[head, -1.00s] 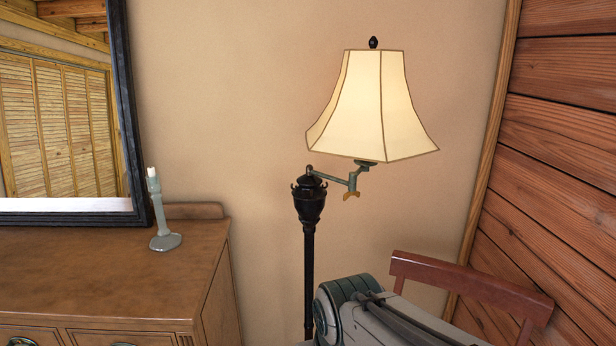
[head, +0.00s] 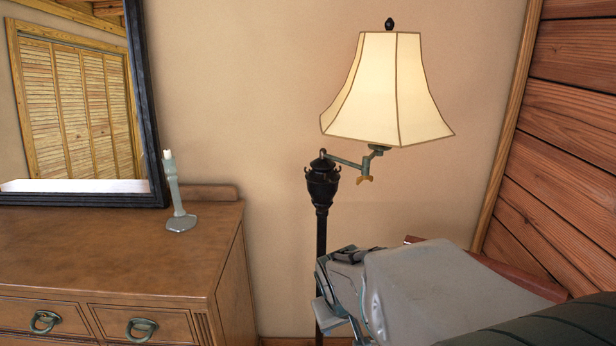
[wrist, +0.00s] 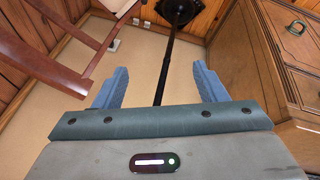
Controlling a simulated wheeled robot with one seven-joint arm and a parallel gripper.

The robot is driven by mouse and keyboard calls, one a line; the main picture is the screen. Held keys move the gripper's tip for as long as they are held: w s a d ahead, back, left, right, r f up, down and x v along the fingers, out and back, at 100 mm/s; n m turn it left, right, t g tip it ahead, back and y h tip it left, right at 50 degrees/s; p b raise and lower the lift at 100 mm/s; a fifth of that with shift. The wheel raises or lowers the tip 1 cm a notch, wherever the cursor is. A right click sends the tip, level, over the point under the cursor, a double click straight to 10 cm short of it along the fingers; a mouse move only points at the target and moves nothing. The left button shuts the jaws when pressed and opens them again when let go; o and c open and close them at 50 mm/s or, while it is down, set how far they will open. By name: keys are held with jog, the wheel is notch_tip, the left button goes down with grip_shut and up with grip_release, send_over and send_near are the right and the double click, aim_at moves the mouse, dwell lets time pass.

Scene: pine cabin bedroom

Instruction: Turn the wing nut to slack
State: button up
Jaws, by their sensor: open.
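The wing nut (head: 365,181) is a small brass piece under the joint of the lamp's swing arm (head: 350,162), below the cream shade (head: 388,90). I cannot tell its exact turn. The arm joins the top of a black lamp post (head: 321,215). My gripper (wrist: 159,70) is open and empty, its two blue fingers spread apart in the wrist view. The post (wrist: 164,72) shows beyond and between them. In the head view my gripper is low, near the post and well below the wing nut. The wing nut is not in the wrist view.
A wooden dresser (head: 120,250) stands left, with a candlestick (head: 177,205) and a dark-framed mirror (head: 150,110). A reddish chair (wrist: 75,55) is on the other side of the post, mostly hidden by my arm in the head view. A plank wall (head: 570,160) closes the right.

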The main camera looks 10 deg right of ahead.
jog(key=w+d+f+n+t+y, duration=0.1)
jog(key=w+d+f, duration=0.1)
jog(key=w, duration=0.3)
jog(key=w+d+f+t, duration=0.1)
jog(key=w+d+f, duration=0.1)
jog(key=w+f, duration=0.15)
jog(key=t+y, duration=0.3)
jog(key=t, duration=0.9)
send_near(367, 182)
jog(key=shift+m, duration=0.3)
jog(key=w, duration=0.7)
jog(key=w+a, duration=0.1)
jog(key=w, duration=0.2)
jog(key=shift+w+a+p, duration=0.1)
jog(key=shift+w+p, duration=0.3)
jog(key=shift+w+a+f, duration=0.1)
jog(key=shift+w+a, duration=0.25)
jog(key=shift+w, duration=0.5)
jog(key=shift+d, duration=0.1)
jog(key=c, duration=1)
